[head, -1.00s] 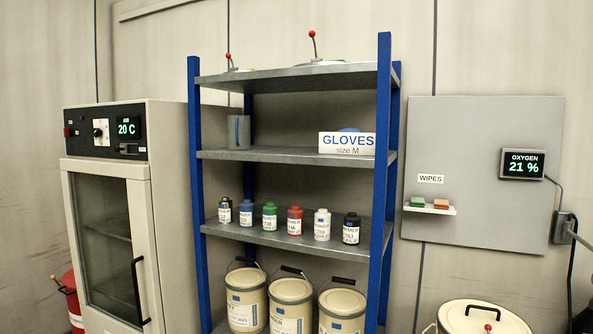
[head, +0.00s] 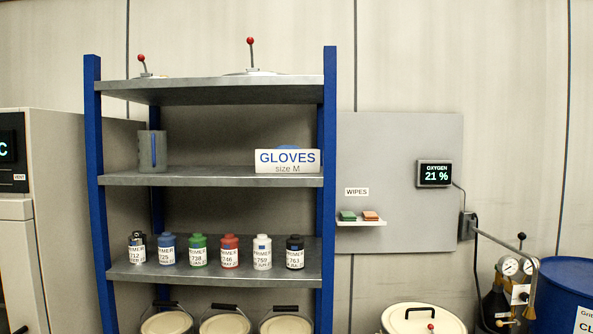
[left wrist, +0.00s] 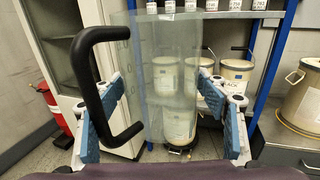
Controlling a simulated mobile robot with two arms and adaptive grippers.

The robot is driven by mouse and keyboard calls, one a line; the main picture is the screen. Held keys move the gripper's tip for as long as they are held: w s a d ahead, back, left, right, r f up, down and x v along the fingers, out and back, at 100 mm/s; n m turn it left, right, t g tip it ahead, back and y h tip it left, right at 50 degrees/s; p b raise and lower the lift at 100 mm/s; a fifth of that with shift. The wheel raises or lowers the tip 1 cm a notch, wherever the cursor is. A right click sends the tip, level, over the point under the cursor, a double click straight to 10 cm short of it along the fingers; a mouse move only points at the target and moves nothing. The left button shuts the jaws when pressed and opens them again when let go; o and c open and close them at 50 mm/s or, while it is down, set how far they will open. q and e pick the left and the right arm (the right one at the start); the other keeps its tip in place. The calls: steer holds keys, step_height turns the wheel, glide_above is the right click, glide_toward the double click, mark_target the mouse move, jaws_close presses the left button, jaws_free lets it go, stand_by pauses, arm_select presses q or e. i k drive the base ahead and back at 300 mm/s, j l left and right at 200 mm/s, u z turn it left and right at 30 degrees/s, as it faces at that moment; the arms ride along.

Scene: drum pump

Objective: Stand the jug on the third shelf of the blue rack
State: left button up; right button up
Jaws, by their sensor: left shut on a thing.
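The jug (left wrist: 172,70) is a tall clear vessel with a black handle (left wrist: 95,85) on its left side in the left wrist view. My left gripper (left wrist: 168,112) has its blue-padded fingers on both sides of the jug and is shut on it, holding it roughly upright. The rack's shelves show behind and through the jug. The blue rack (head: 331,200) has blue posts and grey shelves in the head view. The shelf with the gloves sign (head: 212,179) has bare room in its middle. Neither gripper shows in the head view.
A grey translucent container (head: 152,158) stands at the left of that shelf and a gloves box (head: 287,161) at the right. Several primer bottles (head: 229,251) line the shelf below, with pails (head: 225,324) under them. A cabinet (head: 65,210) stands left, a blue drum (head: 570,290) right.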

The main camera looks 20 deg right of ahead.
mark_target(220, 174)
steer(key=i+j+z, duration=0.15)
steer(key=z, duration=0.3)
steer(key=i+j+z, duration=0.1)
steer(key=j+z, duration=0.55)
steer(key=z, duration=0.2)
steer(key=i+j+z, duration=0.1)
steer(key=j+z, duration=0.5)
